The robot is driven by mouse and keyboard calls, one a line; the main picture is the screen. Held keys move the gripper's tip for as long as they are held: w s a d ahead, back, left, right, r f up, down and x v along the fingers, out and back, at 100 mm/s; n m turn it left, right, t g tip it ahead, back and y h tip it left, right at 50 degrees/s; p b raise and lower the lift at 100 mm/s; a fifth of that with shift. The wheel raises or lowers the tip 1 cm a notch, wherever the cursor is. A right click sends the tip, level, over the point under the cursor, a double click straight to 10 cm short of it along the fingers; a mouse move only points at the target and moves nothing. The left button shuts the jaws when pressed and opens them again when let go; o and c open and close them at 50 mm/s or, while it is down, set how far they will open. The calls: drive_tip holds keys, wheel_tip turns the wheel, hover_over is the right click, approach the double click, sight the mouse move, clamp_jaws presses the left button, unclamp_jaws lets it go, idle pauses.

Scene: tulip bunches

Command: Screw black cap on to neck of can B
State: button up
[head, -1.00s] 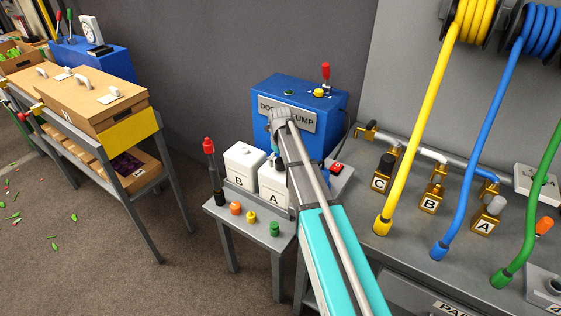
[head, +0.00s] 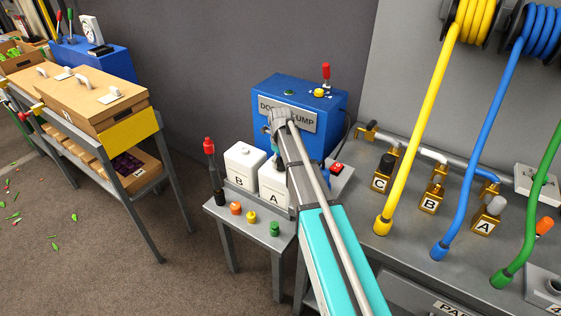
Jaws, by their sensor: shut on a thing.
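Can B (head: 242,165) is a white can with a B on its side and a small pale knob-like neck on top. It stands on a small grey table, left of white can A (head: 272,180), which my arm partly covers. A short black cylinder (head: 219,197), perhaps the black cap, is at the table's left edge, beneath an upright red-topped rod (head: 210,150). I cannot tell whether the two touch. My arm reaches up in front of can A and the blue pump box. My gripper's fingers are hidden, and I cannot see what they hold.
Orange (head: 236,208), yellow (head: 251,217) and green (head: 274,229) caps stand along the small table's front (head: 247,240). The blue pump box (head: 265,95) is behind the cans. Yellow, blue and green hoses hang over the bench at right.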

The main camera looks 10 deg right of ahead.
sight(280, 160)
drive_tip(key=shift+n, duration=1.5)
drive_tip(key=shift+r+p, duration=0.55)
drive_tip(key=shift+r+p, duration=0.6)
drive_tip(key=shift+r, duration=0.05)
drive_tip(key=shift+r+p, duration=2.05)
drive_tip(key=shift+f, duration=0.1)
